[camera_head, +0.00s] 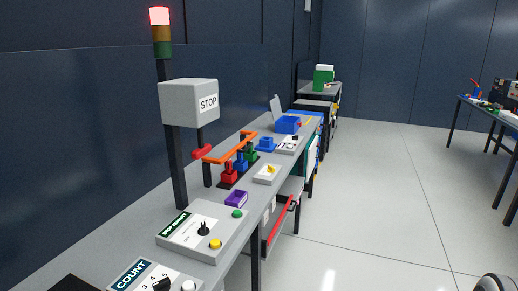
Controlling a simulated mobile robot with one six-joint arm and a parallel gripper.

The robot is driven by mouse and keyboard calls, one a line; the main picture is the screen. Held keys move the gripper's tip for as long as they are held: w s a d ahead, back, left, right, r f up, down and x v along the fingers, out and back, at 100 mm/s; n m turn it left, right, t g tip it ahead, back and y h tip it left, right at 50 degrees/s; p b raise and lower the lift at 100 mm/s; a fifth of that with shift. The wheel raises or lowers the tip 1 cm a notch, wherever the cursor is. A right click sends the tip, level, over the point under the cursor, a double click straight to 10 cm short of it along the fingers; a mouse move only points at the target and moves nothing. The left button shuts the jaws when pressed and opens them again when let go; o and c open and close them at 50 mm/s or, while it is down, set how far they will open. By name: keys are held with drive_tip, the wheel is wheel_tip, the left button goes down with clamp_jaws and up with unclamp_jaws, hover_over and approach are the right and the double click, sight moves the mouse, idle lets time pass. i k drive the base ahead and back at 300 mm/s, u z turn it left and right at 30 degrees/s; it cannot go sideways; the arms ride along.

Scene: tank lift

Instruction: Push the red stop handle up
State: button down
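A grey box labelled STOP (189,102) is mounted on a dark post at the left of the long bench. A red handle (201,152) shows just below the box, beside a thin dark rod. It looks low and roughly level, and I cannot tell exactly how it joins the box. On top of the post a signal light (160,17) has its red top section bright, with dull amber and green sections below. My gripper is not recognisable in this view. A grey rounded part is cut off at the bottom right corner, and I cannot tell what it is.
The bench (150,232) carries a control panel (202,229), a COUNT panel (150,276), a purple block (236,198) and an orange bar (228,148) close to the red handle. The floor (390,200) right of the bench is clear. Another table (490,110) stands far right.

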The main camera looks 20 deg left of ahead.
sight(203, 150)
drive_tip(key=u, duration=0.7)
drive_tip(key=i, duration=1.2)
drive_tip(key=u, duration=1.15)
drive_tip(key=i, duration=0.2)
drive_tip(key=z, duration=0.05)
drive_tip(key=k, duration=0.75)
drive_tip(key=u, duration=0.15)
drive_tip(key=i, duration=0.85)
drive_tip(key=z, duration=0.05)
